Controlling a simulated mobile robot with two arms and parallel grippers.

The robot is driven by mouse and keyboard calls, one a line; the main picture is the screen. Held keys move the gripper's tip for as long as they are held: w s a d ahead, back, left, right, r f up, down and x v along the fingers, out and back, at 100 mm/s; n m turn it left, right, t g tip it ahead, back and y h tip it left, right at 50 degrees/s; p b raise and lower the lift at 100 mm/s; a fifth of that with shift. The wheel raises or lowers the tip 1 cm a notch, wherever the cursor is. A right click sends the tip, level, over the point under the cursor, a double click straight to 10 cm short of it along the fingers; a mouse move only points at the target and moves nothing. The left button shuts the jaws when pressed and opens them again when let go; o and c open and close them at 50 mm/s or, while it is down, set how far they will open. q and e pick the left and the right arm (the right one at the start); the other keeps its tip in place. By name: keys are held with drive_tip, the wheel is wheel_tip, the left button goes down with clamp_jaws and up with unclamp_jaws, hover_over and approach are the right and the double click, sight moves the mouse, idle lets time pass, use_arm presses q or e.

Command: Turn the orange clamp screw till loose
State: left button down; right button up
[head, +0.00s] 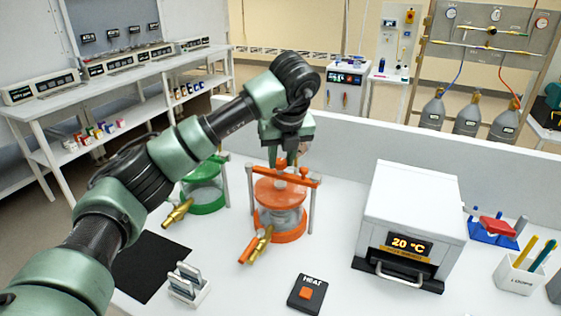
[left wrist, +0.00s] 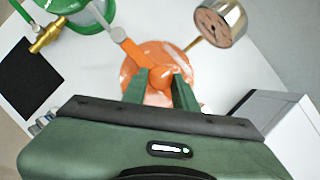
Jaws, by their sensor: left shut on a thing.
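The orange clamp screw (head: 281,164) stands on the orange crossbar (head: 300,178) above the orange-lidded glass vessel (head: 280,217). My left gripper (head: 287,155) comes down on it from above and is shut on it. In the left wrist view the orange screw (left wrist: 160,77) sits between the two green fingertips (left wrist: 160,88), with the orange lid below. The fingers and wrist partly hide the screw in the head view. My right gripper is in neither view.
A green vessel (head: 205,190) stands close at the left. A white heater box (head: 409,215) reading 20 °C is at the right. A black mat (head: 150,265), a small rack (head: 188,285) and a HEAT switch box (head: 307,294) lie in front. A low white wall (head: 400,145) runs behind.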

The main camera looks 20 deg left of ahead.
use_arm(q)
drive_tip(key=shift+w+r+n+y, duration=0.1)
drive_tip(key=shift+n+y, duration=0.2)
drive_tip(key=shift+n, duration=0.3)
drive_tip(key=c, duration=1.1)
unclamp_jaws()
drive_tip(key=v, duration=0.7)
drive_tip(key=shift+d+r+b, duration=0.15)
drive_tip(key=shift+r+b, duration=0.15)
drive_tip(key=shift+r, duration=0.1)
